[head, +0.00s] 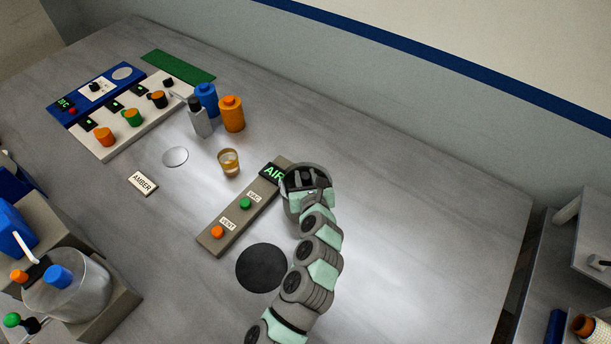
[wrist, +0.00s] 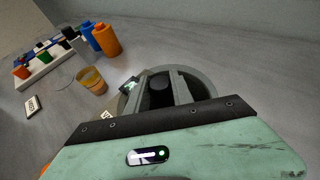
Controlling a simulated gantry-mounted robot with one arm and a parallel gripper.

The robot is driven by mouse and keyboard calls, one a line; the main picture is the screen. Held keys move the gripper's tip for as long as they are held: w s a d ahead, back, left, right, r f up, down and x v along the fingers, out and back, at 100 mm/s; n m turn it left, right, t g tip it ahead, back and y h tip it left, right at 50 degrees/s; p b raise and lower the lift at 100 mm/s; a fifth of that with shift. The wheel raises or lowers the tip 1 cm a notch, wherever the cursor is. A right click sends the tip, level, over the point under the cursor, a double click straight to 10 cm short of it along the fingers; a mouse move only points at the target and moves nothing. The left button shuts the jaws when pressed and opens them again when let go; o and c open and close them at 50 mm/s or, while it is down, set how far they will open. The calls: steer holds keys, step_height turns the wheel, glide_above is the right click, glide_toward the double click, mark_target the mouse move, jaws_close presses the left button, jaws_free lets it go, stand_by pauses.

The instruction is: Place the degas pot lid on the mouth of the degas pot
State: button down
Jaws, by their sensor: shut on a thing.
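My gripper (head: 307,182) is shut on a dark round knob (wrist: 160,88), which shows between its fingers in the wrist view. This appears to be the knob of the degas pot lid. A grey round rim (wrist: 209,84) surrounds the fingers and knob. In the head view a grey round body (head: 289,204) shows under my gripper, by the AIR end of the control panel, and is probably the degas pot. My gripper and arm hide most of it. I cannot tell where lid ends and pot begins, or whether they touch.
The control panel (head: 222,230) with VAC and VENT buttons lies left of my gripper. A black disc (head: 262,268) lies nearer. A cup of amber liquid (head: 229,163), an orange bottle (head: 231,115) and a blue bottle (head: 207,97) stand further left. The table's right side is clear.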

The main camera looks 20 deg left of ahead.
steer(key=shift+f, duration=0.1)
steer(key=c, duration=1)
jaws_free()
steer(key=shift+c, duration=0.2)
